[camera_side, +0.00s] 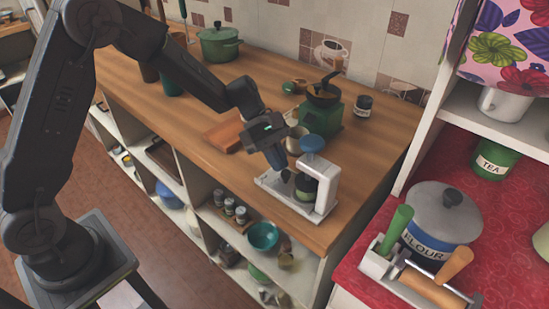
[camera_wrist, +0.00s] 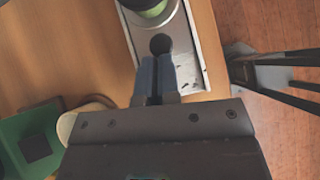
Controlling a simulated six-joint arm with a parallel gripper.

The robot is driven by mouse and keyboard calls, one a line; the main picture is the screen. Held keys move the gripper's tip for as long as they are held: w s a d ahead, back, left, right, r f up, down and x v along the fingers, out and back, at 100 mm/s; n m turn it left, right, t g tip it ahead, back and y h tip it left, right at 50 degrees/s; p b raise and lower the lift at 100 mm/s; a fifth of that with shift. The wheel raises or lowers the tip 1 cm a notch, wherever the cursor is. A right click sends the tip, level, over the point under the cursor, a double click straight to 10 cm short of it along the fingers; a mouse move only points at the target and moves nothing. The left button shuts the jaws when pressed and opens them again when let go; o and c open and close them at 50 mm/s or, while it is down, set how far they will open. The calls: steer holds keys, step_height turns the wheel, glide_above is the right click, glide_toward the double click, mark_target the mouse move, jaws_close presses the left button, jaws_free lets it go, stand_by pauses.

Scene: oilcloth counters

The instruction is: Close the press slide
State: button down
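A small dark round knob (camera_wrist: 160,44) is on the pale track (camera_wrist: 186,50), just ahead of my fingertips. My gripper (camera_side: 281,166) points down over the left end of the base. In the wrist view its fingers (camera_wrist: 156,62) are together with nothing visible between them. Contact with the knob cannot be told.
A green grinder (camera_side: 322,108) and a tan round pot (camera_side: 294,143) stand behind the press. A dark jar (camera_side: 363,105) is at the back. A wooden board (camera_side: 224,135) lies left of my gripper. The counter's front edge is close to the press.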

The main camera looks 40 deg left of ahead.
steer(key=shift+s+d+f, duration=0.1)
steer(key=shift+s+d, duration=0.05)
steer(key=shift+d, duration=0.05)
steer(key=shift+a, duration=0.4)
steer(key=a, duration=0.1)
steer(key=w+a, duration=0.1)
steer(key=a, duration=0.1)
steer(key=shift+r, duration=0.2)
steer(key=v, duration=1)
steer(key=s+d+r+m+t+y, duration=0.1)
steer(key=s+r+m+y, duration=0.25)
steer(key=s, duration=0.25)
steer(key=s+d+r+m+t+y, duration=0.1)
steer(key=s+r+m+y, duration=0.1)
steer(key=s+r+m, duration=0.4)
steer(key=s+a+m+t+y, duration=0.1)
steer(key=s+m+t+y, duration=0.2)
steer(key=s, duration=0.9)
steer(key=m+t, duration=0.1)
steer(key=m, duration=0.2)
steer(key=shift+s+a+f+m+t, duration=0.25)
steer(key=shift+s+f+m+t, duration=0.05)
steer(key=shift+f+m+t, duration=0.1)
